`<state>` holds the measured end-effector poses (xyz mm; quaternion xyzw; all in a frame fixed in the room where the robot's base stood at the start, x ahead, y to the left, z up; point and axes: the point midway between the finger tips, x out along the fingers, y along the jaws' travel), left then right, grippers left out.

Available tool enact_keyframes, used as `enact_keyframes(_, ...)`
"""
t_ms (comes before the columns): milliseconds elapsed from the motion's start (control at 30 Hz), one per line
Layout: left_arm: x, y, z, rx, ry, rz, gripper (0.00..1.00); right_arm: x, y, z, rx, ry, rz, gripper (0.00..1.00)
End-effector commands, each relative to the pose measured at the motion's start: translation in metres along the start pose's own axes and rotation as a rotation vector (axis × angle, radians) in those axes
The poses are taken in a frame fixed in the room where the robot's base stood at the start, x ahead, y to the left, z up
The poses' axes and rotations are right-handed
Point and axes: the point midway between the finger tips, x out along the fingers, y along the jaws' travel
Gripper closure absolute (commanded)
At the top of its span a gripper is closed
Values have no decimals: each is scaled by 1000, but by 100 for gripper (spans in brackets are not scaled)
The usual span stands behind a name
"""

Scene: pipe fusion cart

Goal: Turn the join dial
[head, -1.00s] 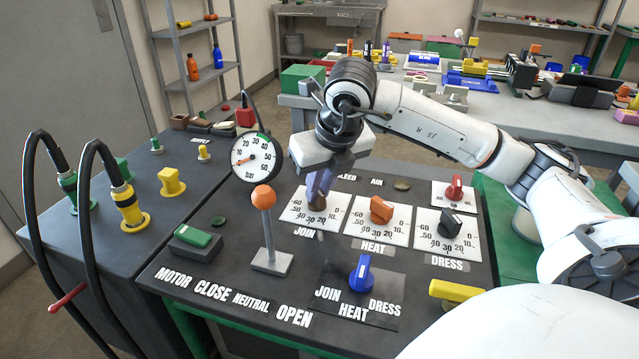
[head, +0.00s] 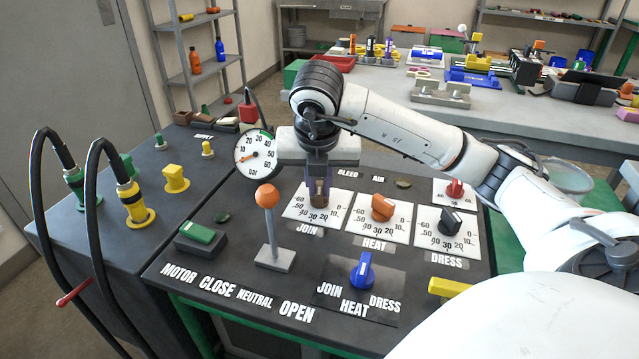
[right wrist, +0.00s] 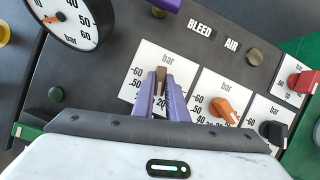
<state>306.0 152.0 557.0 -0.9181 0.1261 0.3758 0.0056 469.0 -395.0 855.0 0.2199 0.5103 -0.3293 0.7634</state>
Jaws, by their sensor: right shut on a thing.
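The join dial (right wrist: 161,74) is a brown knob on a white scale plate (head: 297,211) marked JOIN, at the left of a row of dials on the dark panel. My right gripper (head: 319,197) is over it, pointing down, with its purple fingers shut on the knob. In the right wrist view the fingers (right wrist: 162,95) close around the knob, whose top shows between and beyond them. Part of the scale is hidden by the fingers. My left gripper is not in view.
The orange heat dial (head: 383,207) and black dress dial (head: 451,218) sit to the right. A pressure gauge (head: 256,154) stands close to the left of my gripper. An orange-topped lever (head: 267,197) and a blue selector (head: 362,269) are nearer the front.

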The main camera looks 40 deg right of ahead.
Motion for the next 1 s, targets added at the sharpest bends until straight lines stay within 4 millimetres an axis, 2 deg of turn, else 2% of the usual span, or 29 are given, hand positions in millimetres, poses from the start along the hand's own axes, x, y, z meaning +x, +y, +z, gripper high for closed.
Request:
enact_keyframes(267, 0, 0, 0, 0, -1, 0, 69, -1, 0, 1, 1, -2, 1, 100)
enact_keyframes(300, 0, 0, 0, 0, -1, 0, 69, -1, 0, 1, 1, -2, 1, 86)
enact_keyframes(400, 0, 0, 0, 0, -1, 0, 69, -1, 0, 1, 1, -1, 1, 69)
enact_keyframes(767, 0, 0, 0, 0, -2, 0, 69, -4, 0, 1, 0, -2, 2, 69)
enact_keyframes(867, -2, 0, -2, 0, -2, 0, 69, -17, 1, 1, -1, -3, 4, 69)
enact_keyframes(1000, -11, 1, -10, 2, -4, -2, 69, -49, 1, 4, -1, -6, 5, 69)
